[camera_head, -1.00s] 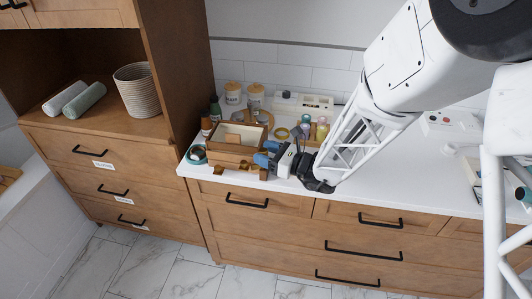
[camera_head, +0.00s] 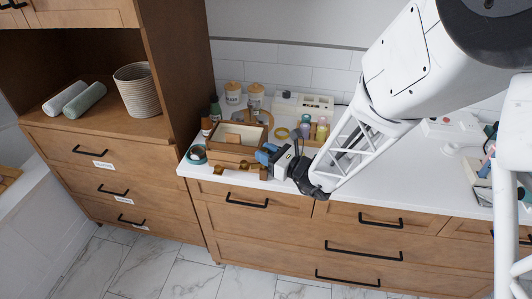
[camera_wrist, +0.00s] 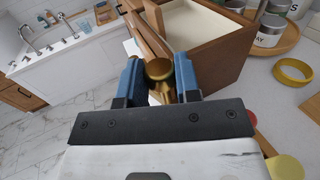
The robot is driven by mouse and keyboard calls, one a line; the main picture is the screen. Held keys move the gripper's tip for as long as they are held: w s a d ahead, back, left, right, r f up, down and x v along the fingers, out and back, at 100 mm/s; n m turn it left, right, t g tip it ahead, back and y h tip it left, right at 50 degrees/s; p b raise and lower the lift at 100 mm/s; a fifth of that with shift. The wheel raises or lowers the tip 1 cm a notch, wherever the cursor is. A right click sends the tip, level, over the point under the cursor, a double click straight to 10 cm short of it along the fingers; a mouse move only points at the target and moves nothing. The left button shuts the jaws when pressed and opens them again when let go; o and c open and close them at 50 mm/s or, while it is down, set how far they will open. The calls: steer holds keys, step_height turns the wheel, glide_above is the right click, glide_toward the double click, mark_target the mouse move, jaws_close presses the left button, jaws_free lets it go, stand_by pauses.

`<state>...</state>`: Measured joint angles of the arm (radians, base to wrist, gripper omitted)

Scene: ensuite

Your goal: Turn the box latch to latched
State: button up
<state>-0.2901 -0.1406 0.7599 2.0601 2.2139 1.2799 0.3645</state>
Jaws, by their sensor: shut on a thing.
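The wooden box (camera_head: 225,153) stands near the left end of the white counter, its top open and its pale inside showing. It also fills the upper middle of the wrist view (camera_wrist: 224,62). The brass latch (camera_wrist: 159,70) sits on the box's side, between my fingers in the wrist view. My gripper (camera_head: 264,155) is at the box's right front, and its blue fingers (camera_wrist: 158,83) are shut on the brass latch. The fingers hide part of the latch, so its exact turn is hard to tell.
A teal tape roll (camera_head: 196,154) lies left of the box. Lidded jars (camera_head: 254,97) stand on a round wooden tray behind it. A yellow ring (camera_wrist: 293,72) and small colored bottles (camera_head: 322,130) are to the right. The counter's right middle is clear.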

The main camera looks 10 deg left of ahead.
steer(key=shift+s+a+m+t+h, duration=0.1)
steer(key=shift+m+t+h, duration=0.85)
steer(key=shift+t, duration=0.35)
steer(key=shift+s+m+t+h, duration=0.1)
steer(key=shift+m+t+h, duration=0.65)
steer(key=shift+m+t, duration=0.45)
steer(key=shift+w+t+h, duration=0.1)
steer(key=shift+t+h, duration=0.2)
steer(key=shift+t, duration=0.2)
steer(key=o, duration=0.9)
steer(key=shift+v, duration=3.9)
steer(key=shift+r, duration=0.15)
